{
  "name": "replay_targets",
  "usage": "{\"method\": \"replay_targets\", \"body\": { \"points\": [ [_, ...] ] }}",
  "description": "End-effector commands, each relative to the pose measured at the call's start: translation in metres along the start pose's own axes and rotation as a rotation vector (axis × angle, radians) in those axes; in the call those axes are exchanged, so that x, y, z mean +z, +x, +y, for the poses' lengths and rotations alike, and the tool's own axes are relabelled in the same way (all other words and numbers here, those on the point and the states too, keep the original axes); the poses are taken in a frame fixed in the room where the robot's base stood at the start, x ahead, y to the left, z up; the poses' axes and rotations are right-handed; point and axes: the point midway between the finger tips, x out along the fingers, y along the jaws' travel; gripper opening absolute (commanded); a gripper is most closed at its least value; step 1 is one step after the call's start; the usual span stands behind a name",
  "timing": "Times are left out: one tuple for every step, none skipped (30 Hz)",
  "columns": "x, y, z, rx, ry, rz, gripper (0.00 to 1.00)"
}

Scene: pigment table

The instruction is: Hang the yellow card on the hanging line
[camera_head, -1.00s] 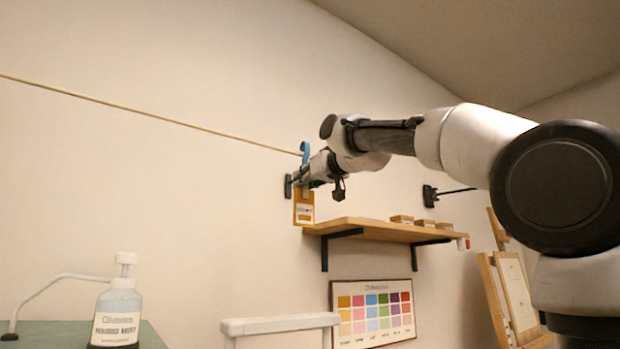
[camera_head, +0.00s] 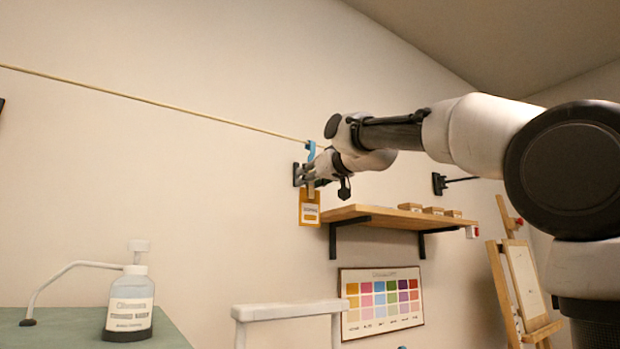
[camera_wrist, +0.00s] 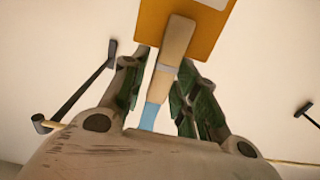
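The yellow card (camera_head: 309,209) hangs upright below my gripper (camera_head: 312,178), high in front of the wall. In the wrist view the card (camera_wrist: 185,25) fills the top, with its pale wooden clip (camera_wrist: 174,55) and blue hook (camera_wrist: 152,115) running between my fingers. My gripper (camera_wrist: 168,75) is closed about the clip. The hook (camera_head: 310,150) is level with the hanging line (camera_head: 200,114) and appears to meet it. Whether the line sits inside the hook cannot be told, as my wrist hides that part.
A wooden shelf (camera_head: 365,213) with small boxes is on the wall just below and right of the card. A colour chart (camera_head: 382,300), an easel (camera_head: 505,285) and a pump bottle (camera_head: 130,310) stand lower. The line's left stretch is clear.

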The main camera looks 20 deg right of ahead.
Motion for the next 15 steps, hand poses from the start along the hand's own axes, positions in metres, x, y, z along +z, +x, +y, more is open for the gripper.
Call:
{"method": "replay_targets", "body": {
  "points": [
    [0.0, 0.0, 0.0, 0.0, 0.0, 0.0, 0.41],
    [0.0, 0.0, 0.0, 0.0, 0.0, 0.0, 0.41],
    [0.0, 0.0, 0.0, 0.0, 0.0, 0.0, 0.41],
    [0.0, 0.0, 0.0, 0.0, 0.0, 0.0, 0.41],
    [0.0, 0.0, 0.0, 0.0, 0.0, 0.0, 0.41],
    [0.0, 0.0, 0.0, 0.0, 0.0, 0.0, 0.41],
    [0.0, 0.0, 0.0, 0.0, 0.0, 0.0, 0.41],
    [0.0, 0.0, 0.0, 0.0, 0.0, 0.0, 0.41],
    [0.0, 0.0, 0.0, 0.0, 0.0, 0.0, 0.41],
    [0.0, -0.001, 0.0, 0.0, 0.0, 0.0, 0.41],
    [0.0, -0.003, 0.0, 0.0, 0.0, 0.0, 0.41],
    [-0.001, -0.006, 0.0, 0.0, 0.0, 0.001, 0.41],
    [-0.001, -0.01, 0.0, 0.0, 0.0, 0.001, 0.41],
    [-0.001, -0.014, 0.0, 0.0, 0.0, 0.001, 0.41],
    [-0.001, -0.021, 0.0, 0.001, -0.001, 0.002, 0.41]
  ]
}}
